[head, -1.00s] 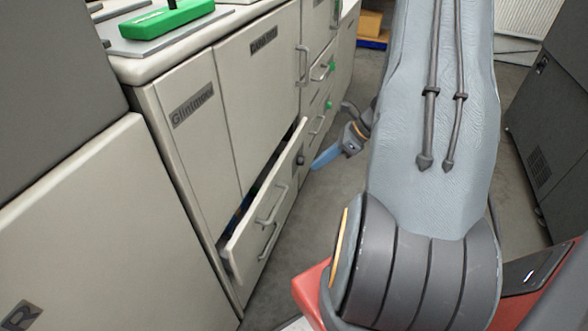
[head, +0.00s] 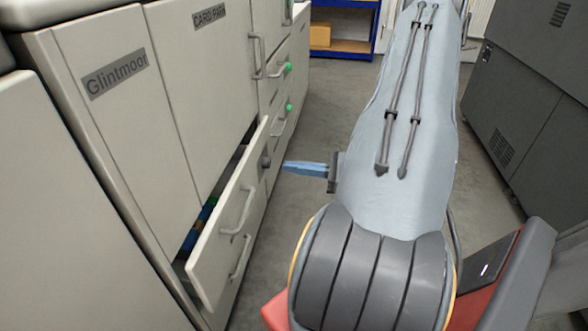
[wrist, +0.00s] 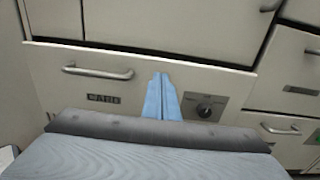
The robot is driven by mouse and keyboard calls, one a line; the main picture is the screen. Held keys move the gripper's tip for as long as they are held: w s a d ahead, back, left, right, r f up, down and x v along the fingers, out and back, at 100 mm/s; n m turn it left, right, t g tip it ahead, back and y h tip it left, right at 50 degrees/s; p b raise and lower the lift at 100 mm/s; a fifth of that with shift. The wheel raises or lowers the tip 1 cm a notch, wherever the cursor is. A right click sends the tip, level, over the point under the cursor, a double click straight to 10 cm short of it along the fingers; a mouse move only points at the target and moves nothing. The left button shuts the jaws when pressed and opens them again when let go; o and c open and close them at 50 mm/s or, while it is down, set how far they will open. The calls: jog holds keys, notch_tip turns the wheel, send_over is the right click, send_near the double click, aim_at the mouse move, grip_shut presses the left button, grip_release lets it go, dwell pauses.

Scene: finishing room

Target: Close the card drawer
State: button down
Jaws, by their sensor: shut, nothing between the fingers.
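A drawer (head: 226,232) low in the pale cabinet stands pulled out, with coloured contents partly showing through the gap behind its front. My gripper (head: 287,166) has blue fingers, shut and empty, pointing at the front near the knob end. In the wrist view the fingertips (wrist: 161,76) lie between handle and knob; I cannot tell whether they touch the panel.
Another handle (head: 240,257) shows below the open drawer. Further along are smaller fronts with green knobs (head: 288,67). A dark grey machine (head: 510,110) stands at right, and a blue shelf (head: 345,48) at the back. Grey floor between is clear.

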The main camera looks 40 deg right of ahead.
aim_at(247, 162)
jog(key=b+x, duration=0.1)
jog(key=x, duration=0.9)
jog(key=shift+w+a, duration=0.25)
